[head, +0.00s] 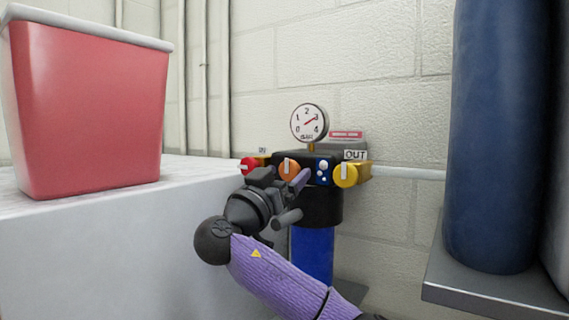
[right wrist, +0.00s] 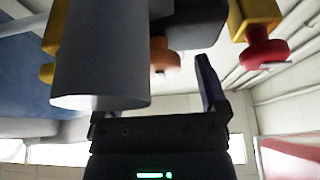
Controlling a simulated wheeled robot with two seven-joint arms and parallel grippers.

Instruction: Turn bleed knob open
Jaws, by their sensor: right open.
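A dark valve block (head: 318,168) stands by the wall with a red knob (head: 249,164) at its left, an orange knob (head: 288,166) at its middle and a yellow knob (head: 346,174) at its OUT end. No readable label tells which is the bleed knob. My right gripper (head: 284,180) is open just below and in front of the orange knob. In the right wrist view the orange knob (right wrist: 163,55) lies beyond the gripper (right wrist: 165,75), apparently apart from it. My left gripper is out of view.
A round gauge (head: 309,123) rises above the block, and a blue filter bowl (head: 312,252) hangs below it. A pale counter (head: 120,235) with a red bin (head: 90,110) is at left. A large blue cylinder (head: 495,140) stands on a grey ledge (head: 495,292) at right.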

